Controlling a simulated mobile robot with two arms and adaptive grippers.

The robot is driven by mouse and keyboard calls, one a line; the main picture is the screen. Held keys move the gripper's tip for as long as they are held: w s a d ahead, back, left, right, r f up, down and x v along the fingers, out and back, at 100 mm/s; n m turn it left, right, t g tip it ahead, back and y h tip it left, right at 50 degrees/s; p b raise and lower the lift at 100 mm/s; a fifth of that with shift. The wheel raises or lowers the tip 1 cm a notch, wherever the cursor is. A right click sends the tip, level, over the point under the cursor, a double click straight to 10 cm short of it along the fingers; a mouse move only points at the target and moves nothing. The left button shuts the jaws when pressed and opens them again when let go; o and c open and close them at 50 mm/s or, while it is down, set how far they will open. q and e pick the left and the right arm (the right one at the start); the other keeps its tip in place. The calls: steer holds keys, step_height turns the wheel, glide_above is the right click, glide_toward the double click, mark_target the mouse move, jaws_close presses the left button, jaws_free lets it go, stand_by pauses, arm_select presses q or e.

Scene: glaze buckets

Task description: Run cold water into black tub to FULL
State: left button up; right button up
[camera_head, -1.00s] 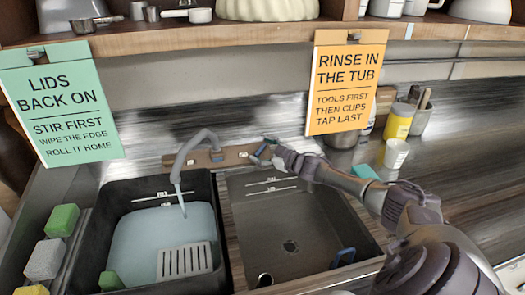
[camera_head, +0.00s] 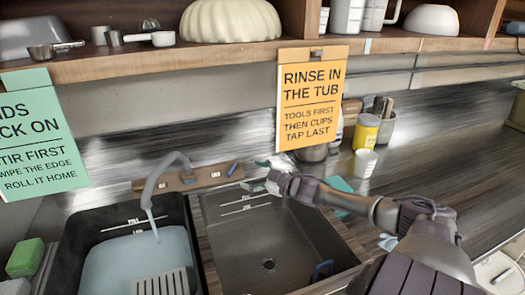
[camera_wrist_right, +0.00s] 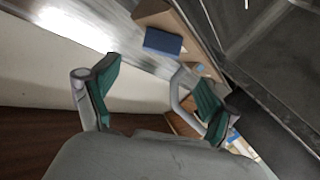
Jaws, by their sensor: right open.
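The black tub (camera_head: 68,238) stands at the left in the head view, holding pale blue water (camera_head: 120,262). A thin stream falls into it from the grey spout (camera_head: 152,187). The water's back edge looks just below the lower of two white marks (camera_head: 126,228) on the back wall; the labels are hard to read. My left gripper is out of view.
A grey empty sink (camera_head: 268,235) lies right of the tub. A white slotted rack (camera_head: 163,283) sits in the water. The orange sign (camera_head: 312,100) hangs above the panel. Yellow and white cups (camera_head: 365,163) stand on the right counter; a shelf (camera_head: 180,62) runs overhead.

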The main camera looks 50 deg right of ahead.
steer(key=shift+s+d+r, duration=0.1)
steer(key=shift+s+r, duration=0.05)
steer(key=shift+s, duration=0.85)
steer(key=shift+s+d+r, duration=0.1)
steer(key=shift+s, duration=0.9)
stand_by(6.0)
